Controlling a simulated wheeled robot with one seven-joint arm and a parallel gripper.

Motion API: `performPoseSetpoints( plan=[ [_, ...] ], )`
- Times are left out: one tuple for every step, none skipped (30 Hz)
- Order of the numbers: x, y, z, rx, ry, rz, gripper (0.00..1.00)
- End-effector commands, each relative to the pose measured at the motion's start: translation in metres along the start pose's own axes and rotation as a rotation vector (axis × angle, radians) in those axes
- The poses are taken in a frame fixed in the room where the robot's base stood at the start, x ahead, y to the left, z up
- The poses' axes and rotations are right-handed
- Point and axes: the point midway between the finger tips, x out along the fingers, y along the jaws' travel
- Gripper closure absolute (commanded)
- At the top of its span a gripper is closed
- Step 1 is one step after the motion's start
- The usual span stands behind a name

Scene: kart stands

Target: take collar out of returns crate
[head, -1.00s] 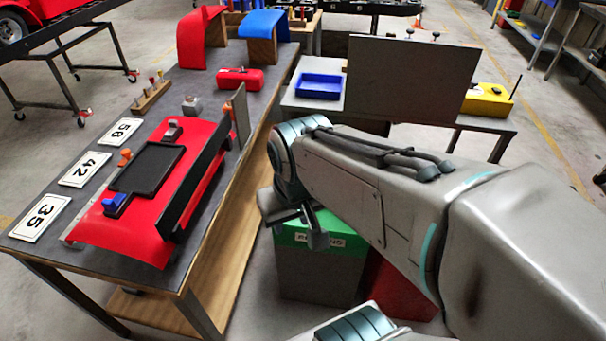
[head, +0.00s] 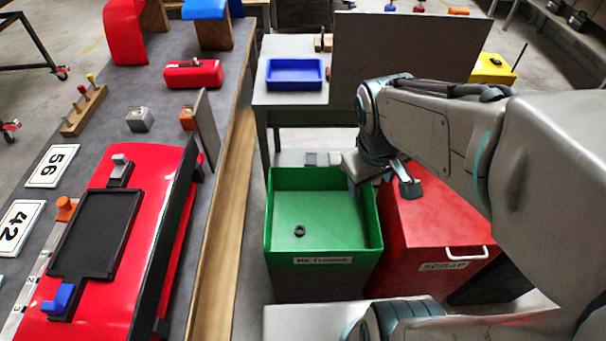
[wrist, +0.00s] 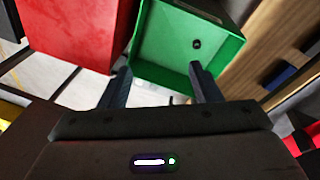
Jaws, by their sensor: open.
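In the wrist view the collar (wrist: 196,44) shows inside the green crate (wrist: 222,59), beyond the fingers. My gripper (head: 380,190) is over the crate's right edge in the head view, partly hidden by my arm. In the wrist view my gripper (wrist: 160,78) is open, with nothing between its fingers.
A red scrap bin (head: 430,220) with a white handle stands against the crate's right side. A workbench (head: 222,130) with a red panel (head: 140,180) runs along the left. A grey table (head: 290,112) behind holds a blue tray (head: 295,74) and an upright grey board (head: 400,50).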

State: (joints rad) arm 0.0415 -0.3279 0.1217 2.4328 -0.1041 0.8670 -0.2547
Motion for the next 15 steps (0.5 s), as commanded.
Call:
performPoseSetpoints(
  plan=[
    [0.028, -0.002, -0.008, -0.125, -0.037, 0.01, 0.43],
    [0.039, -0.002, -0.014, -0.206, -0.055, 0.014, 0.43],
    [0.053, -0.003, -0.021, -0.315, -0.076, 0.018, 0.43],
    [0.064, -0.004, -0.027, -0.398, -0.091, 0.018, 0.43],
    [0.074, -0.006, -0.033, -0.479, -0.103, 0.016, 0.43],
    [0.089, -0.009, -0.04, -0.591, -0.12, 0.01, 0.43],
    [0.1, -0.011, -0.046, -0.673, -0.13, 0.004, 0.43],
    [0.112, -0.013, -0.052, -0.755, -0.14, -0.005, 0.43],
    [0.127, -0.018, -0.059, -0.866, -0.148, -0.018, 0.43],
    [0.139, -0.021, -0.065, -0.949, -0.153, -0.029, 0.43],
    [0.15, -0.025, -0.071, -1.032, -0.154, -0.041, 0.43],
    [0.166, -0.032, -0.078, -1.141, -0.153, -0.059, 0.43],
    [0.178, -0.036, -0.084, -1.224, -0.15, -0.073, 0.43],
    [0.19, -0.042, -0.089, -1.305, -0.145, -0.089, 0.43],
    [0.205, -0.049, -0.096, -1.412, -0.134, -0.11, 0.43]
  ],
)
